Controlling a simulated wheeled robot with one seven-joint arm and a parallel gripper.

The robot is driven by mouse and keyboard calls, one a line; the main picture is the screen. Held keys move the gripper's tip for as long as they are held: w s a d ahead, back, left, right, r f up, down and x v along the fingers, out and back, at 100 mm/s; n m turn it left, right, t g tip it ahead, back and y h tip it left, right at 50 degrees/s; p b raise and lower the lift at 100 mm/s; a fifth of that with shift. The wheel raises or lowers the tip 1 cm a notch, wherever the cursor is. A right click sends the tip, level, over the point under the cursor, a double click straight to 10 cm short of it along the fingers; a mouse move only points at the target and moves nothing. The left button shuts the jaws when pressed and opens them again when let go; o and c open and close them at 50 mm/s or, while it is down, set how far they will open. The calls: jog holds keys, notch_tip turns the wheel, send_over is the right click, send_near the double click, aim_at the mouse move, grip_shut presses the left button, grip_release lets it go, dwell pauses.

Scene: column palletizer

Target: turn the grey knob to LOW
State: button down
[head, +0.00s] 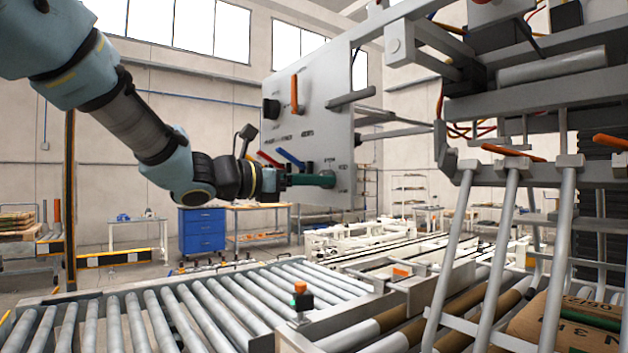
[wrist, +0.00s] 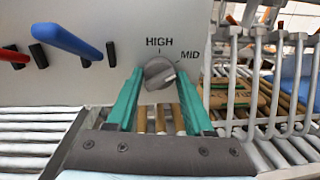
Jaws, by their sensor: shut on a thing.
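The grey knob (wrist: 160,73) sits on the pale control panel (wrist: 95,85) in the wrist view. HIGH is printed above it and MID at its upper right; no LOW label is visible. The knob's ridge is tilted, with a light mark toward its right, below the MID label. My gripper (wrist: 159,78) has its two green fingers on either side of the knob, shut on it. In the head view my gripper (head: 325,180) reaches the lower part of the panel (head: 325,115), and the knob cannot be made out there.
A blue lever (wrist: 68,42) and a red lever (wrist: 14,56) stick out left of the knob. An orange lever (head: 294,94) and a black knob (head: 271,109) are higher on the panel. Roller conveyors (head: 190,310) lie below. A metal frame (head: 500,250) stands at right.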

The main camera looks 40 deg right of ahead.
jog(key=shift+w+f+m+b, duration=0.1)
jog(key=shift+m+b, duration=0.2)
jog(key=shift+b, duration=0.4)
jog(key=shift+r+m+t+b, duration=0.1)
jog(key=shift+m+t+b, duration=0.15)
jog(key=shift+m+b, duration=3.3)
jog(key=shift+r+m+t+b, duration=0.2)
jog(key=shift+m+b, duration=1.75)
jog(key=shift+b, duration=3.2)
jog(key=shift+y, duration=0.3)
jog(key=shift+c, duration=1.6)
grip_release()
jog(key=shift+f, duration=0.1)
